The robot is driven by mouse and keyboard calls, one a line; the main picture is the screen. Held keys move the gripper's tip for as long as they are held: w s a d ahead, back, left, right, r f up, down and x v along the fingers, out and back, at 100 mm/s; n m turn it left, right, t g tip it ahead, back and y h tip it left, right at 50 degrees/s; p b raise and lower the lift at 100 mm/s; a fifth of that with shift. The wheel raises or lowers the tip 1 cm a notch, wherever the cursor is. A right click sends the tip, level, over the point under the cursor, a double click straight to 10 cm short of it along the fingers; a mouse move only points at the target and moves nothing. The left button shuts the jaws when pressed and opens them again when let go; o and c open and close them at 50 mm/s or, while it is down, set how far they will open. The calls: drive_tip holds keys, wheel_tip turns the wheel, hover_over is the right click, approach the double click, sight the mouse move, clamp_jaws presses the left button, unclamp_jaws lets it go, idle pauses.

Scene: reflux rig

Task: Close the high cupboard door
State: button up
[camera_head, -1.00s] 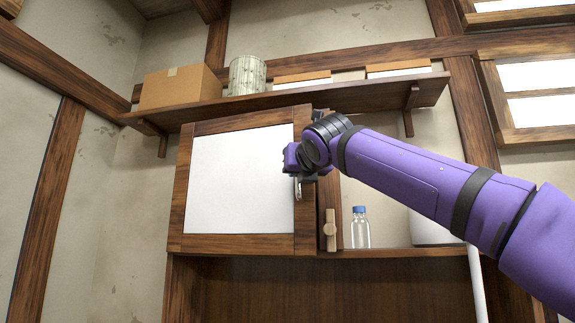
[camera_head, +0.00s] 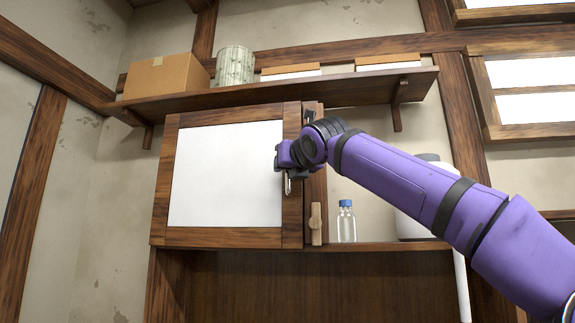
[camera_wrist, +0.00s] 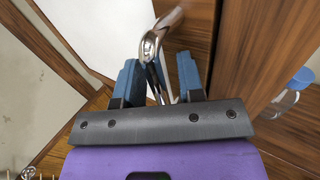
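The high cupboard door (camera_head: 226,175) is a wooden frame with a white panel, at left of centre in the head view. It looks shut or nearly shut; I cannot tell whether a small gap is left at its right edge. Its curved metal handle (camera_head: 288,184) is on the right stile and also shows in the wrist view (camera_wrist: 152,47). My gripper (camera_head: 283,160) is at this handle. In the wrist view, its two blue fingers (camera_wrist: 161,85) stand apart, one on each side of the handle, with gaps visible beside it.
A shelf (camera_head: 290,95) above the door bears a cardboard box (camera_head: 165,75), a patterned pot (camera_head: 235,66) and pale boxes.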

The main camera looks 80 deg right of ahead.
drive_tip(key=shift+s, duration=0.25)
drive_tip(key=shift+s+a, duration=0.2)
drive_tip(key=shift+a, duration=0.05)
drive_tip(key=v, duration=1)
drive_tip(key=shift+w, duration=0.2)
